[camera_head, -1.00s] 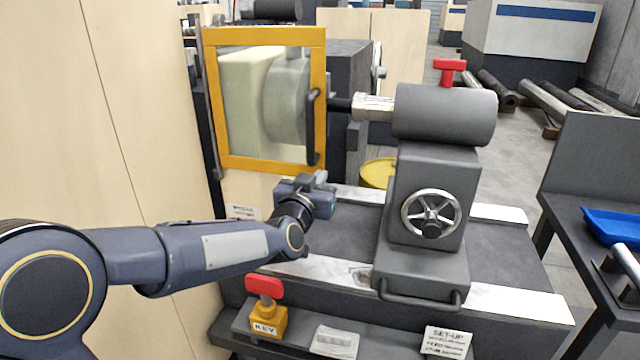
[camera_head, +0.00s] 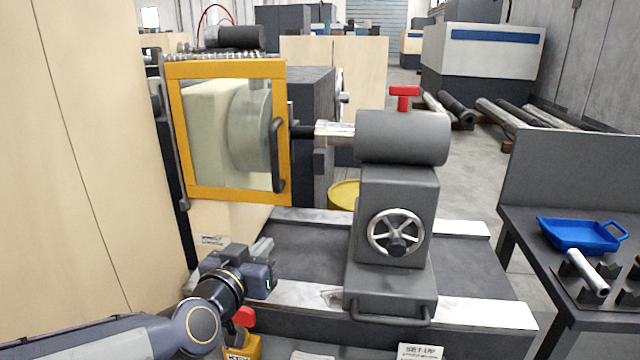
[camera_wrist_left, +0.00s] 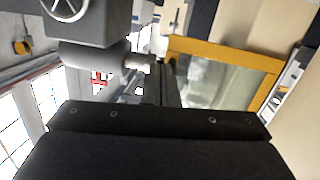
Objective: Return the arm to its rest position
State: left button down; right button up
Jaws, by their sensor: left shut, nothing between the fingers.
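My left gripper (camera_head: 262,268) is at the lower left in the head view, at the end of my left arm, which comes in from the bottom left. It is shut and empty, in front of the lathe bed (camera_head: 300,290) and below the yellow-framed door (camera_head: 228,198). In the left wrist view a dark part of my own arm fills the lower half. The yellow-framed door (camera_wrist_left: 225,50) also shows there, and so does the grey tailstock barrel (camera_wrist_left: 95,55). My right arm and gripper are not in view.
The tailstock (camera_head: 395,210) with handwheel and red lever (camera_head: 403,97) stands right of my gripper. A red-handled key (camera_head: 243,318) in a yellow block is just below my wrist, partly hidden. A side table (camera_head: 560,290) holds a blue tray (camera_head: 580,236). A beige panel (camera_head: 80,150) rises at left.

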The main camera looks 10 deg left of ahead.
pick_arm(q)
jog(key=s+a+f+n+g+p, duration=0.1)
jog(key=s+f+g, duration=0.2)
jog(key=s, duration=0.5)
jog(key=s+a+f+n+g+p, duration=0.1)
jog(key=s+f+g+p, duration=0.1)
jog(key=s, duration=0.7)
jog(key=s+a+f+g+h+p, duration=0.1)
jog(key=s+f+g, duration=0.3)
jog(key=s, duration=0.4)
jog(key=shift+s+a+n+g+p, duration=0.3)
jog(key=shift+a+n+g+p, duration=0.15)
jog(key=shift+g, duration=0.35)
